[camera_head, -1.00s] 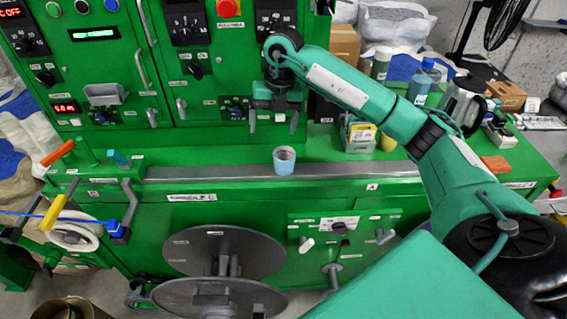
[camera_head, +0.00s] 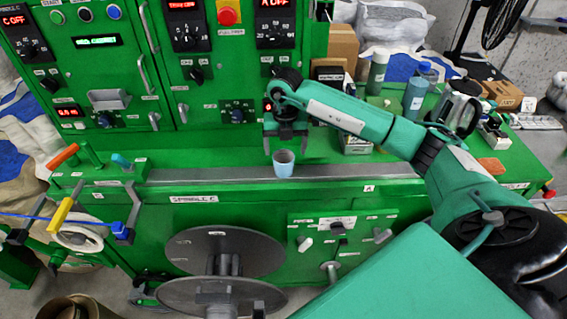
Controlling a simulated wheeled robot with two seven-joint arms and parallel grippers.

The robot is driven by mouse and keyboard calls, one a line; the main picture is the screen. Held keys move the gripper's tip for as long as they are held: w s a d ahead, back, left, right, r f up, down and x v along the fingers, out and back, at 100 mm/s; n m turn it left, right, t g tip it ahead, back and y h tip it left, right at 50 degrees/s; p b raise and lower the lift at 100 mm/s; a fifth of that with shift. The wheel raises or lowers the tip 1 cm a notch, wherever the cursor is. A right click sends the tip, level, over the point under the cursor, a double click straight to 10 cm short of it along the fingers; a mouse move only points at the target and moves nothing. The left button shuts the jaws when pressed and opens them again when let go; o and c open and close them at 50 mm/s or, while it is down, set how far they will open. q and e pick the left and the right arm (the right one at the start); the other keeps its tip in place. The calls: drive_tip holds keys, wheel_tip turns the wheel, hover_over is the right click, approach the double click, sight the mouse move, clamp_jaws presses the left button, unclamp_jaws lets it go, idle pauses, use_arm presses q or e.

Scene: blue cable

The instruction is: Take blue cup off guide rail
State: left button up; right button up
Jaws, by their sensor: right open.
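The light blue cup (camera_head: 284,164) stands upright on the grey guide rail (camera_head: 215,176) along the front of the green machine. My right gripper (camera_head: 286,150) is open, pointing down just above and behind the cup, with a finger to either side of its rim. I cannot tell whether the fingers touch the cup. My left gripper is not in view.
Large grey reels (camera_head: 224,252) are below the rail. A kettle (camera_head: 459,108), bottles (camera_head: 415,97) and a reddish block (camera_head: 491,166) stand on the right of the green bench. Levers and a blue cable (camera_head: 50,219) are at the left. The rail right of the cup is clear.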

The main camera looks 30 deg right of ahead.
sight(283, 156)
drive_tip(key=f+p, duration=0.1)
drive_tip(key=f, duration=0.2)
drive_tip(key=shift+a+f+p, duration=0.1)
drive_tip(key=shift+a+p, duration=0.2)
drive_tip(key=shift+p, duration=0.1)
drive_tip(key=shift+f, duration=0.5)
drive_tip(key=c, duration=1.1)
drive_tip(key=shift+r, duration=0.2)
